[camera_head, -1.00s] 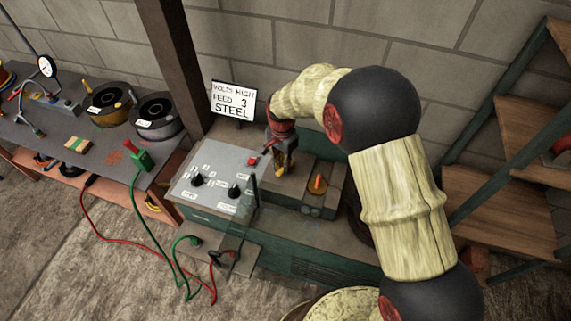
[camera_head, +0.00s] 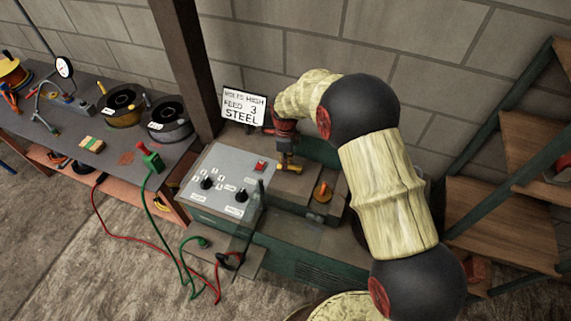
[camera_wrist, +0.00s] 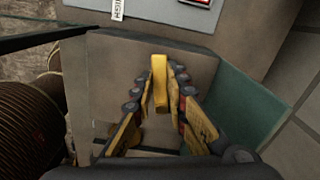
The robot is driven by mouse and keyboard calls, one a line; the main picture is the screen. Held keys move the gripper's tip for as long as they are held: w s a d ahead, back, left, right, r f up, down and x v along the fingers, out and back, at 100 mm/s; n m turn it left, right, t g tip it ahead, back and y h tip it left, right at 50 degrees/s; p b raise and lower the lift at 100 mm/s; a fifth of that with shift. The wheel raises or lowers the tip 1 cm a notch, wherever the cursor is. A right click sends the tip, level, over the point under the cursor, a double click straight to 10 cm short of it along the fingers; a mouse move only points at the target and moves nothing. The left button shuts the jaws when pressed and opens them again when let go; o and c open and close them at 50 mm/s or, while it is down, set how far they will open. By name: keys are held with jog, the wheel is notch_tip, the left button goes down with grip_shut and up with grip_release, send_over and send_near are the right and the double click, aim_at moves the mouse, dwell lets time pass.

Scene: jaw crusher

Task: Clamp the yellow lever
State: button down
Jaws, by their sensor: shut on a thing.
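The yellow lever (camera_wrist: 160,84) is a short flat bar that stands out between my fingertips in the wrist view. In the head view the yellow lever (camera_head: 291,168) shows low under my gripper, on top of the grey and green machine (camera_head: 300,185). My gripper (camera_head: 285,154) points down at it. In the wrist view the two yellow-padded fingers of my gripper (camera_wrist: 161,92) converge on both sides of the lever and are shut on it. The lever's base is partly hidden.
A control panel (camera_head: 222,182) with black knobs and a red switch (camera_head: 261,166) lies left of my gripper. An orange-topped knob (camera_head: 323,191) stands close on the right. A sign (camera_head: 244,107) stands behind. Wooden shelves (camera_head: 490,215) are at the right.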

jog(key=shift+w+d+m, duration=0.1)
jog(key=shift+w+m, duration=0.2)
jog(key=shift+m, duration=0.4)
jog(key=shift+w+d+m, duration=0.1)
jog(key=shift+w+m, duration=0.2)
jog(key=shift+m, duration=0.4)
jog(key=c, duration=1.8)
grip_release()
jog(key=shift+o, duration=0.2)
notch_tip(320, 180, up, 12)
